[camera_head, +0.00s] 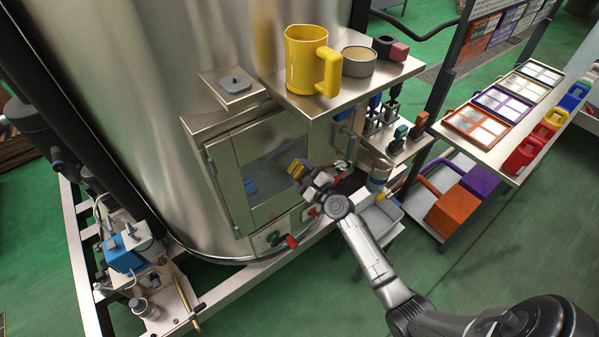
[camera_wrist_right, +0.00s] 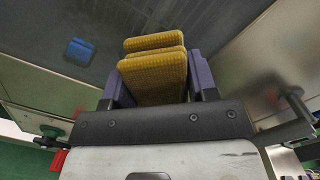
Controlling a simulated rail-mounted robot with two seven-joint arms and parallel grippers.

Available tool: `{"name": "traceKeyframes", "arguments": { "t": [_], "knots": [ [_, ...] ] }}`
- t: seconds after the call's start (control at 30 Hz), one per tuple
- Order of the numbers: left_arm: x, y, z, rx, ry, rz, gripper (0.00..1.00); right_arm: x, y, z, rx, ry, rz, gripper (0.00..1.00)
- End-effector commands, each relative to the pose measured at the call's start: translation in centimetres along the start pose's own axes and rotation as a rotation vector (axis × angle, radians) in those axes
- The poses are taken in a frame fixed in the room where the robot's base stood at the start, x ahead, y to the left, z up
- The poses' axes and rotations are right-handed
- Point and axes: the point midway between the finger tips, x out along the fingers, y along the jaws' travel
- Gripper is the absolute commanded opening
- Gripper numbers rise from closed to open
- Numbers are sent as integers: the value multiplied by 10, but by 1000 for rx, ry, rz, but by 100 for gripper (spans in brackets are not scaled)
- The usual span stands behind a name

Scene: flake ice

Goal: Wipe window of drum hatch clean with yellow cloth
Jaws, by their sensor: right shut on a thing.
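The drum hatch (camera_head: 224,170) is a square metal frame on the big steel drum, with a grey, see-through window (camera_head: 272,157). The hatch looks shut. The window also fills the upper part of the right wrist view (camera_wrist_right: 60,25). My right gripper (camera_head: 303,174) is in front of the window's lower right part. It is shut on the folded yellow cloth (camera_head: 297,169), which sticks out between the purple-grey fingers toward the glass in the right wrist view (camera_wrist_right: 155,72). I cannot tell whether the cloth touches the glass. My left gripper is not in view.
A steel shelf (camera_head: 340,98) above the hatch holds a yellow jug (camera_head: 305,62) and a grey bowl (camera_head: 358,62). Handled tools (camera_head: 397,138) stand to the right of the hatch. A red-handled valve (camera_head: 291,241) is below it. A blue patch (camera_wrist_right: 79,51) shows at the glass.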

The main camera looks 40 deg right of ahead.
Motion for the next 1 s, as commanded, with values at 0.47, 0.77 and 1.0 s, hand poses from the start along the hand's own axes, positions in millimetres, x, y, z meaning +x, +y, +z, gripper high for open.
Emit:
{"name": "traceKeyframes", "arguments": {
  "t": [0.47,0.77,1.0],
  "knots": [
    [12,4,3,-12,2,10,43,-6,-6,-24,-7,19,-15,15],
    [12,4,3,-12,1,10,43,-5,-6,-23,-8,18,-16,15],
    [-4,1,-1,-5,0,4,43,-4,0,-10,-6,33,-19,15]
  ]
}}
